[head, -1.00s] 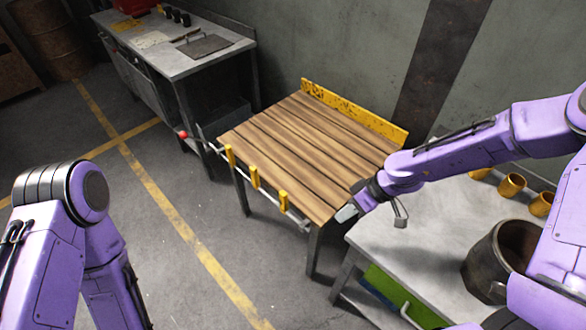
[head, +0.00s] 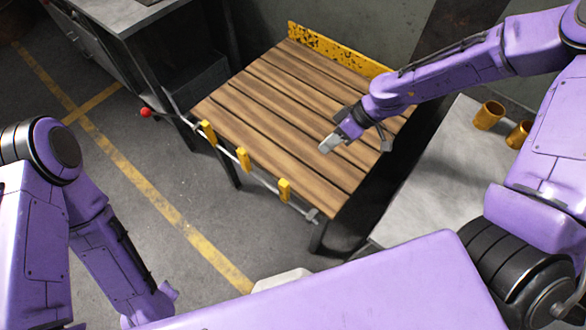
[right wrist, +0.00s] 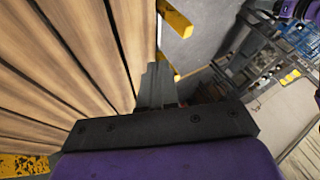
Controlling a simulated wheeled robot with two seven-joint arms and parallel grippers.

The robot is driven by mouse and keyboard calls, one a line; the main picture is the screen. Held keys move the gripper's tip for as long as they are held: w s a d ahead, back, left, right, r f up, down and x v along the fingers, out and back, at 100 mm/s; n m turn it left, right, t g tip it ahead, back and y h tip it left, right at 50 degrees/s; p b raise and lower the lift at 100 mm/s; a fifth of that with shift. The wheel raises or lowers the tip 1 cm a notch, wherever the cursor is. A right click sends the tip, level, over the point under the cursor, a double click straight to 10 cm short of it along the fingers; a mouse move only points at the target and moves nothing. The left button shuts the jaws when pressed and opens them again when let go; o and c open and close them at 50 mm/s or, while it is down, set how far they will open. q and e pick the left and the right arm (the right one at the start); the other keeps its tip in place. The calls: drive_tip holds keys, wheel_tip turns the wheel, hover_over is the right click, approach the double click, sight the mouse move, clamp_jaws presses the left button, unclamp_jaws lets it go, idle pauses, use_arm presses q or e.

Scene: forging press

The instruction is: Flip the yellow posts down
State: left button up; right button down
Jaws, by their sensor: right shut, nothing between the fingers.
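A yellow backboard (head: 335,50) runs along the table's rear edge. A grey bench (head: 425,190) with yellow cups (head: 489,115) stands at the right. Another workbench (head: 115,15) is at the upper left. The floor before the posts is clear.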

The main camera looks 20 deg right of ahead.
drive_tip(key=shift+w+f, duration=0.15)
drive_tip(key=shift+w, duration=0.05)
drive_tip(key=a+f, duration=0.2)
drive_tip(key=s+a+f+p, duration=0.1)
drive_tip(key=a+f, duration=0.2)
drive_tip(key=a+f+p, duration=0.1)
drive_tip(key=a+f, duration=0.1)
drive_tip(key=a, duration=0.1)
drive_tip(key=shift+s+a+f, duration=0.2)
drive_tip(key=shift+a+f, duration=0.05)
drive_tip(key=shift+f, duration=0.1)
drive_tip(key=shift+s+a+f, duration=0.1)
drive_tip(key=shift+s+a, duration=0.15)
drive_tip(key=shift+a, duration=0.15)
